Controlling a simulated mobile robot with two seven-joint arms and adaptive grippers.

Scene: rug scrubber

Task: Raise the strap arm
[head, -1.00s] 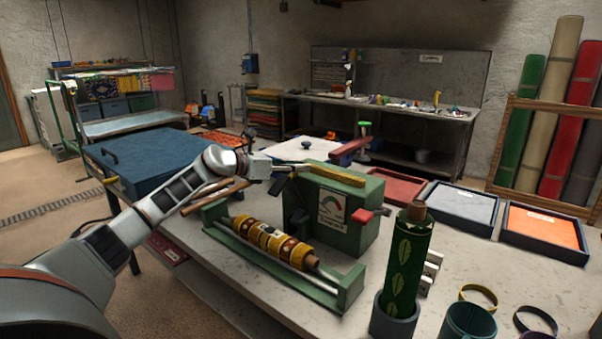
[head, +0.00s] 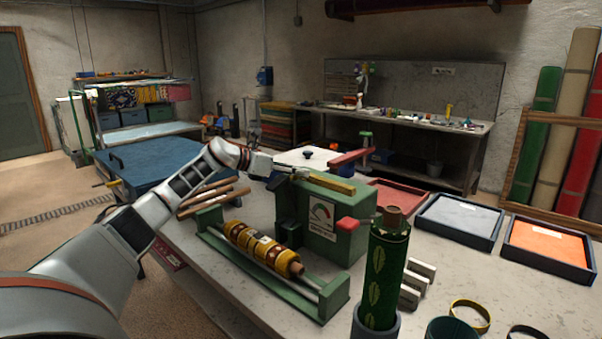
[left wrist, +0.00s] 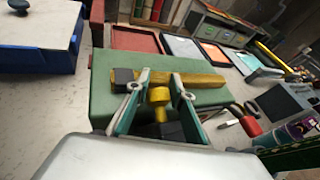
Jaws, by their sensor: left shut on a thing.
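A green machine box (head: 333,232) with a dial on its front stands on the table. A yellow bar (head: 333,184), which looks like the strap arm, lies about flat along its top; it also shows in the left wrist view (left wrist: 200,79). A yellow knob (left wrist: 159,96) sticks out from the bar. My left gripper (left wrist: 158,92) has its fingers on either side of this knob and is shut on it. In the head view, my left gripper (head: 290,172) is at the bar's left end. My right gripper is not in view.
A yellow patterned roll (head: 262,249) lies in a green cradle before the box. A green leaf-patterned roll (head: 383,275) stands upright in a cup close on the right. Trays (head: 458,217) fill the table's right side.

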